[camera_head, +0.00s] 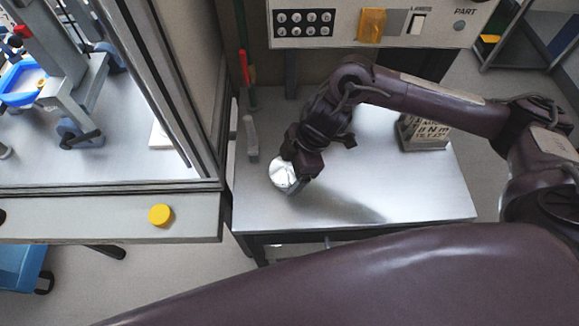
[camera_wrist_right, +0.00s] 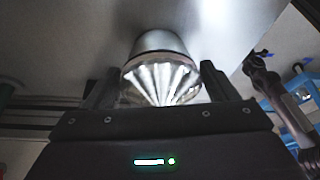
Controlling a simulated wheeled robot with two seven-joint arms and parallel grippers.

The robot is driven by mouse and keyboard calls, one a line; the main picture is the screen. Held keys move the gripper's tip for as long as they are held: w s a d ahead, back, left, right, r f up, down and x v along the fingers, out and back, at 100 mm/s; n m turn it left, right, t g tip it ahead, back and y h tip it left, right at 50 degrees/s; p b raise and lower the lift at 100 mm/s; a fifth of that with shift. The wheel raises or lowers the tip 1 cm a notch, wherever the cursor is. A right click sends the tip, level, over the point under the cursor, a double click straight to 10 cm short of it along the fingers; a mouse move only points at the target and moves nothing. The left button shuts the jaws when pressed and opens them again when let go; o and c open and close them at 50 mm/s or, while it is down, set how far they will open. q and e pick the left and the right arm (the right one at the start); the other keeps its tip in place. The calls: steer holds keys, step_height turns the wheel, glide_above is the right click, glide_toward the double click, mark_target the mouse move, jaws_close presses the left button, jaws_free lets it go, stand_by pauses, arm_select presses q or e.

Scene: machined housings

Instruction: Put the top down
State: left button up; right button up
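The top (camera_head: 283,173) is a shiny silver round metal part over the left part of the metal table (camera_head: 420,195). In the right wrist view the top (camera_wrist_right: 160,78) shows a ribbed, fluted cone and a smooth cylindrical section beyond it. My right gripper (camera_head: 297,172) has one finger on each side of the top, close against it, and appears shut on it. The fingers also show in the right wrist view (camera_wrist_right: 160,90). I cannot tell whether the top touches the table surface. My left gripper is not in view.
A lettered block (camera_head: 424,133) stands at the table's back right. A brush with a red handle (camera_head: 247,100) is beyond the table's left edge. A framed machine enclosure (camera_head: 190,205) with a yellow button (camera_head: 160,215) borders the left. A control panel (camera_head: 345,25) hangs behind. The table's front middle is clear.

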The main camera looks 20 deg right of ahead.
steer(key=shift+o, duration=1.3)
steer(key=v, duration=1.2)
steer(key=shift+r, duration=0.2)
steer(key=shift+f, duration=0.1)
